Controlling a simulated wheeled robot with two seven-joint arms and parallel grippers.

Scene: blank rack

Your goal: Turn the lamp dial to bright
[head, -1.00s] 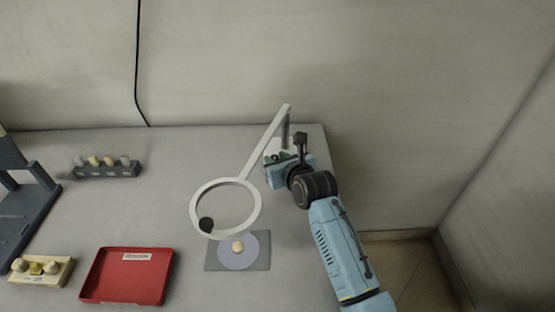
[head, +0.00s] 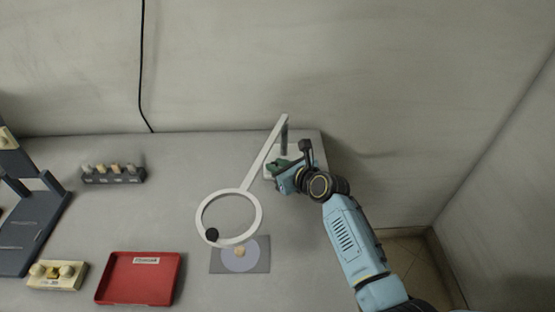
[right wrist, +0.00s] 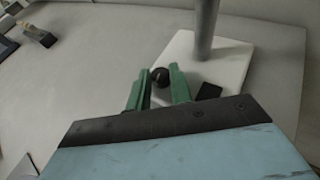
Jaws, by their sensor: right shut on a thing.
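The lamp stands at the back right of the table, with a pale ring head (head: 203,210) on a slanted arm and an upright post. In the right wrist view its white base (right wrist: 232,62) and grey post (right wrist: 205,28) show. The dark round dial (right wrist: 160,74) sits at the near edge of the base. My right gripper (head: 277,166) is at the lamp base; in the right wrist view its green fingers (right wrist: 158,84) are shut on the dial, one on each side. Which setting the dial points to cannot be read. My left gripper is not in view.
A grey plate with a pale disc (head: 228,262) and a small beige piece (head: 239,250) lies under the ring. A red tray (head: 114,286), a beige block with knobs (head: 56,284), a small dark rack (head: 112,178) and a dark stand (head: 40,232) are left. The table's middle is clear.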

